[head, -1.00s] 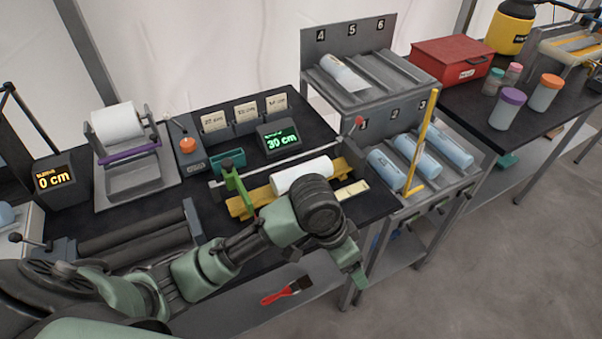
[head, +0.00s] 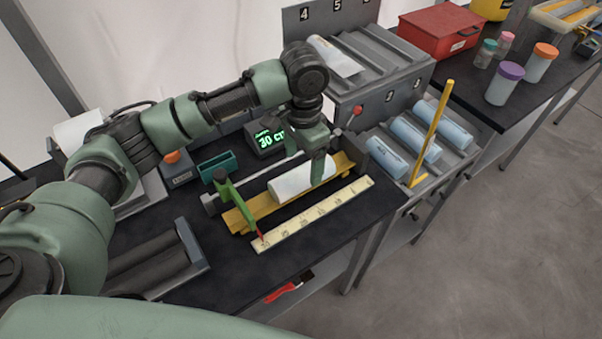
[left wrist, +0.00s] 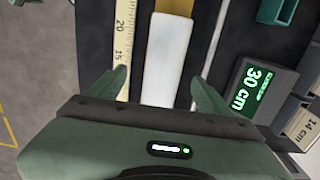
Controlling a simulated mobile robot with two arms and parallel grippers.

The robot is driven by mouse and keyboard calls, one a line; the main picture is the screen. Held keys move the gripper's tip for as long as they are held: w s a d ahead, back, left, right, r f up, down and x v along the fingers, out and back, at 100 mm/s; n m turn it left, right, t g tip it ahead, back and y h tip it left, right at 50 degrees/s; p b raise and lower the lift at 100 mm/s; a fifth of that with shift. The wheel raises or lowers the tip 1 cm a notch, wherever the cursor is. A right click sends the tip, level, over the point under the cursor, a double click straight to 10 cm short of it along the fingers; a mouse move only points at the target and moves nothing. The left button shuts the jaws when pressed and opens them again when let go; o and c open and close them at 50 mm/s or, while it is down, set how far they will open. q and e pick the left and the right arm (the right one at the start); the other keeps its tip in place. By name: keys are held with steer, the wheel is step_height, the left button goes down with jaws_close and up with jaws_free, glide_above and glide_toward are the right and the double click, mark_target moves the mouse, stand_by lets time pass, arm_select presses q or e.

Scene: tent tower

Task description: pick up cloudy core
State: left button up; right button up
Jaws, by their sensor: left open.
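A white cylinder (head: 290,184), which I take to be the cloudy core, lies on a yellow cradle (head: 238,220) on the black bench. My left gripper (head: 319,168) is over the right end of the cylinder, pointing down. In the left wrist view the open gripper (left wrist: 160,88) has one finger on each side of the white cylinder (left wrist: 166,62). The fingers look apart from it, and the gripper body hides its near end. My right gripper is not in view.
A ruler (head: 318,213) lies in front of the cradle. A green upright piece (head: 228,192) stands at the cradle's left end. A display (head: 267,138) reading 30 cm is behind. A rack with blue rolls (head: 415,138) and a yellow post (head: 432,135) stands at right.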

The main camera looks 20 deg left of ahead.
mark_target(302, 170)
arm_select(q)
steer(key=f, duration=0.2)
steer(key=f+p, duration=0.1)
steer(key=f, duration=0.1)
steer(key=shift+w+a, duration=0.2)
steer(key=shift+w, duration=0.05)
steer(key=shift+f, duration=0.45)
steer(key=c, duration=1.5)
jaws_close()
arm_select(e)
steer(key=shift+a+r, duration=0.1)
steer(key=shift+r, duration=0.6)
